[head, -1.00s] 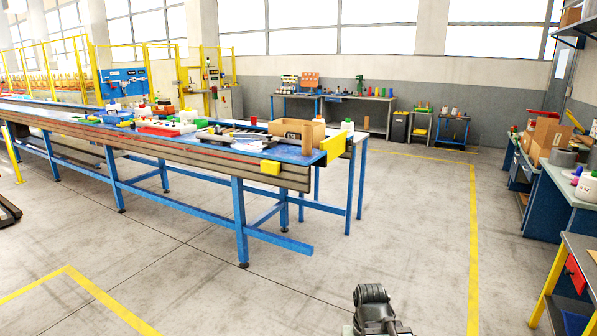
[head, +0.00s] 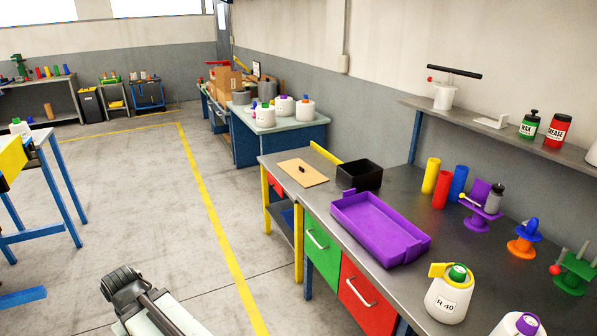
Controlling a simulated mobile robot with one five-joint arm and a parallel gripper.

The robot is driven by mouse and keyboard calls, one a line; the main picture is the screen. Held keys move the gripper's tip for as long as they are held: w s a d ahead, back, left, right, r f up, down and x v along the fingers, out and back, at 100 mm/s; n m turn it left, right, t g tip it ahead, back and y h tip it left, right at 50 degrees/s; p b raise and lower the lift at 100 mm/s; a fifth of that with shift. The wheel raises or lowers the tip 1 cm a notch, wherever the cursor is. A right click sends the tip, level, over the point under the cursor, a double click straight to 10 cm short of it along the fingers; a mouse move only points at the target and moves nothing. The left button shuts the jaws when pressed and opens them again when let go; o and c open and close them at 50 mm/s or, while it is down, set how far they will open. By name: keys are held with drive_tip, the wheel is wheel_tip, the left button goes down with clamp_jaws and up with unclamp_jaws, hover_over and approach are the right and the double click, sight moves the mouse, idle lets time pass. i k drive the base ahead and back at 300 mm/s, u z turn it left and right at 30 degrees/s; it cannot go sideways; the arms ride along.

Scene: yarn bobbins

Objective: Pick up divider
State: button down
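A flat tan board (head: 303,173) with a small dark knob lies on the grey workbench at right, near its far left end. It may be the divider, but I cannot tell for sure. A purple tray (head: 352,236) and an open black box (head: 359,179) stand close to it on the same bench. Part of my arm, dark and ribbed at its end, shows at the bottom left, well apart from the bench. No gripper fingers can be made out.
The grey workbench (head: 408,185) has green and red drawers below. It also holds coloured cylinders (head: 441,188), bobbin stands and a white cone marked R 40 (head: 449,297). A blue bench (head: 290,133) stands beyond. The floor (head: 180,215) along the yellow line is clear.

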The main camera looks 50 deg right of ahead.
sight(307, 177)
drive_tip(key=z, duration=1.5)
drive_tip(key=i, duration=2.35)
drive_tip(key=u, duration=0.95)
drive_tip(key=i, duration=1.35)
drive_tip(key=u, duration=0.7)
drive_tip(key=i, duration=0.6)
drive_tip(key=z, duration=0.2)
drive_tip(key=k, duration=0.55)
drive_tip(key=u, duration=0.25)
drive_tip(key=i, duration=0.4)
drive_tip(key=z, duration=0.05)
